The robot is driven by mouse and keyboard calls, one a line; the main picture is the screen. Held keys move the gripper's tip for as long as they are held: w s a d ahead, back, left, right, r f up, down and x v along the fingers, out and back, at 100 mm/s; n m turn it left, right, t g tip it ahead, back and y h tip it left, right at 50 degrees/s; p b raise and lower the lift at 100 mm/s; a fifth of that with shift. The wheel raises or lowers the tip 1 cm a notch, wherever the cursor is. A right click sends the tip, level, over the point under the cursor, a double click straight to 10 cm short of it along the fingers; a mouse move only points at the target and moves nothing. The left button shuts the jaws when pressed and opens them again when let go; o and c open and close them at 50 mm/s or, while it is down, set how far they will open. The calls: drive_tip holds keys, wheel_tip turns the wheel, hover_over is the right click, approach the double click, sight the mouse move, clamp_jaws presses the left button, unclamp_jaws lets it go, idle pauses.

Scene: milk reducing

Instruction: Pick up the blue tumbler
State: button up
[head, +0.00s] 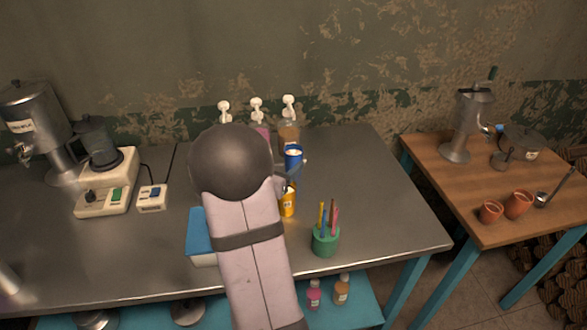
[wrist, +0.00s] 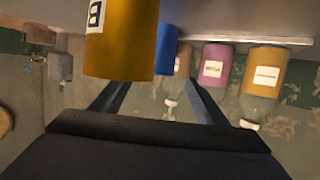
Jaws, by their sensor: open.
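In the wrist view the blue tumbler (wrist: 167,50) is partly hidden behind the yellow tumbler (wrist: 121,45), which is closer to the camera and fills the upper left. The yellow tumbler (head: 288,204) stands nearer in the head view, partly hidden by my arm. My gripper (wrist: 155,88) is open, with nothing held between its fingers. The blue tumbler shows beyond the fingertips. In the head view my arm hides most of the gripper.
Pump bottles, including a purple one (wrist: 213,65) and an orange one (wrist: 264,72), stand behind the blue tumbler. A green pen cup (head: 326,242) is at the front right. A blender (head: 103,165) stands left. The table's right side is clear.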

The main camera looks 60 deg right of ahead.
sight(290, 156)
drive_tip(key=shift+p+x, duration=0.8)
drive_tip(key=shift+x, duration=2.85)
drive_tip(key=shift+r, duration=0.1)
drive_tip(key=c, duration=1.4)
drive_tip(key=shift+c, duration=0.2)
drive_tip(key=shift+r, duration=0.2)
drive_tip(key=shift+w+r, duration=0.1)
drive_tip(key=shift+r, duration=0.75)
wheel_tip(290, 156, up, 5)
drive_tip(key=w+a+b, duration=0.1)
drive_tip(key=w+a, duration=0.1)
drive_tip(key=a, duration=1.6)
drive_tip(key=shift+b, duration=0.35)
